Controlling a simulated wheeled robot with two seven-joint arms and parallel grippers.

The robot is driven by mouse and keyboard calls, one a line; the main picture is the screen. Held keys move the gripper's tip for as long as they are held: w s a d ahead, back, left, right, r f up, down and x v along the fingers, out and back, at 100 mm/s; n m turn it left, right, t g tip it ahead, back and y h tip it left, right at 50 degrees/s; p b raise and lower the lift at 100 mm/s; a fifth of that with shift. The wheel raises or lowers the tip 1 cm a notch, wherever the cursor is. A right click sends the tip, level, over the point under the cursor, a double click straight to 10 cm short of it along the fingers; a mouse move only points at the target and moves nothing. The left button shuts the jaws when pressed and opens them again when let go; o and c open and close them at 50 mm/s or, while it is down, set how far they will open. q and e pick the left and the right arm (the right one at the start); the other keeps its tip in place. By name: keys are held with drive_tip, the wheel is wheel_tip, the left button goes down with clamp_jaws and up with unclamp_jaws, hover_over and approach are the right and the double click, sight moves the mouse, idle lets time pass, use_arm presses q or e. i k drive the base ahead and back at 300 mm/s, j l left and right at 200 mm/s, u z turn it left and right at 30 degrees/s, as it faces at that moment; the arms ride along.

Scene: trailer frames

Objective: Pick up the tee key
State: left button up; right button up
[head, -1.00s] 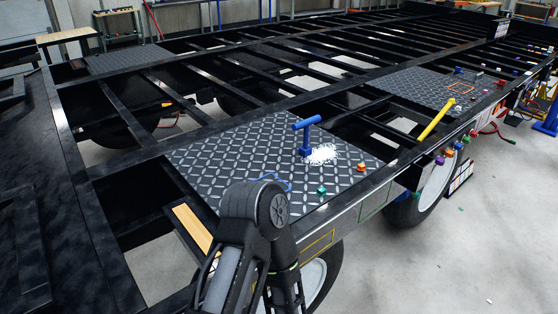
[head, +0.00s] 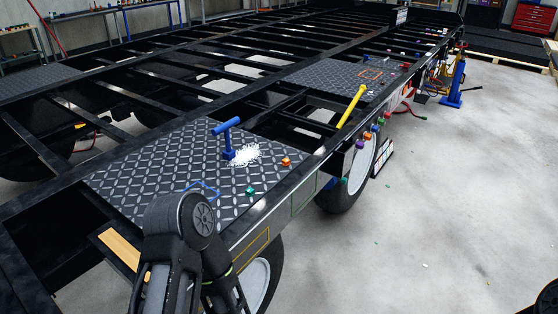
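The blue tee key (head: 228,137) stands upright on the near dark tread plate (head: 140,180), its crossbar on top and its foot beside a patch of white granules (head: 243,155). A blue outline is drawn on the same plate to its lower left. One of my arms shows at the bottom, with a dark rounded joint in front of the plate's near edge and links running down out of the picture. Neither gripper shows in the head view. The arm part that shows is apart from the tee key in the picture.
A green block (head: 250,190) and an orange block (head: 285,161) sit near the plate's right edge. A yellow bar (head: 352,106) leans up from the trailer's side rail. Open gaps lie between the black beams.

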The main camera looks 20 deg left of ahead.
sight(228, 155)
drive_tip(key=i+l+u, duration=0.15)
drive_tip(key=i+l, duration=0.15)
drive_tip(key=i+l+u, duration=0.15)
drive_tip(key=i+l, duration=0.15)
drive_tip(key=i+l+u, duration=0.15)
drive_tip(key=l, duration=0.35)
drive_tip(key=i+l+u, duration=0.15)
drive_tip(key=i+l, duration=0.2)
drive_tip(key=l, duration=0.1)
